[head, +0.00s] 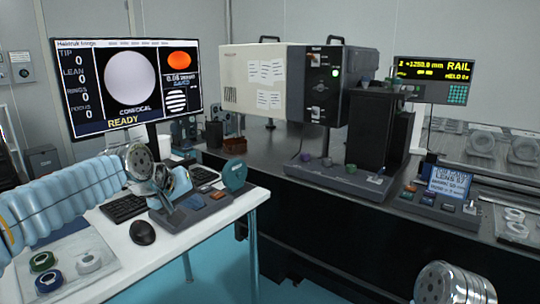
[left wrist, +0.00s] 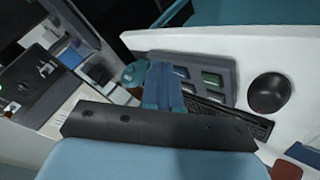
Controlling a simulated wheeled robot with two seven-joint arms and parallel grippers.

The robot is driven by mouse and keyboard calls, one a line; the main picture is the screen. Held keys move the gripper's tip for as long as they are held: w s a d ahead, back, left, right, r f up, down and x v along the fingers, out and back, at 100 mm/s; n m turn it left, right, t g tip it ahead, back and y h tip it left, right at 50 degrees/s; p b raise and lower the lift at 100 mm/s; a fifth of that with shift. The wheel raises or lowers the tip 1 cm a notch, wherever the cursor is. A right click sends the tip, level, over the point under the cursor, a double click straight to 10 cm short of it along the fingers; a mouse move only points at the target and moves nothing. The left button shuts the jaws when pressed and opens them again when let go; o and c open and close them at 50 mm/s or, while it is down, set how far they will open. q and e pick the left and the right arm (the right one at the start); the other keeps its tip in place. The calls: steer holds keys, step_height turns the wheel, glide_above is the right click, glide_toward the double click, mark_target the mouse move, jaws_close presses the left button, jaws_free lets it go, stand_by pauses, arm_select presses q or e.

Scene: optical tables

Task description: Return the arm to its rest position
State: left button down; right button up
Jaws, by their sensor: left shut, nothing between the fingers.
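My left arm, in a pale blue ribbed sleeve, comes in from the left in the head view and ends over the white desk (head: 230,212). My left gripper (head: 166,203) is over the desk by the grey control box (head: 200,212), seen at an angle. In the left wrist view my left gripper (left wrist: 163,85) shows its blue fingers together, with nothing between them. The box with its coloured buttons lies beyond the fingers there. I cannot tell whether the fingers touch it. My right gripper does not show.
A monitor (head: 125,85) reading READY stands behind the desk. A black mouse (head: 142,232) and keyboard (head: 124,207) lie near my left gripper. Ring parts lie on a tray (head: 105,262) at front left. The dark optical table (head: 270,155) carries a large instrument (head: 265,85).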

arm_select(q)
steer(key=s+d+f+m+g, duration=0.1)
steer(key=s+f, duration=0.1)
steer(key=f, duration=1)
steer(key=s+d+f+g, duration=0.2)
steer(key=s+f, duration=0.1)
steer(key=f, duration=1)
steer(key=s+d+f+m+g, duration=0.1)
steer(key=s+f, duration=0.1)
steer(key=f, duration=1)
steer(key=s+d+f+g, duration=0.1)
steer(key=s+f, duration=0.7)
steer(key=s, duration=0.3)
steer(key=s+d+f+g, duration=0.2)
steer(key=s+f, duration=0.6)
steer(key=s, duration=0.2)
steer(key=shift+s+d+g, duration=0.2)
steer(key=shift+s+g, duration=0.1)
steer(key=shift+s, duration=0.05)
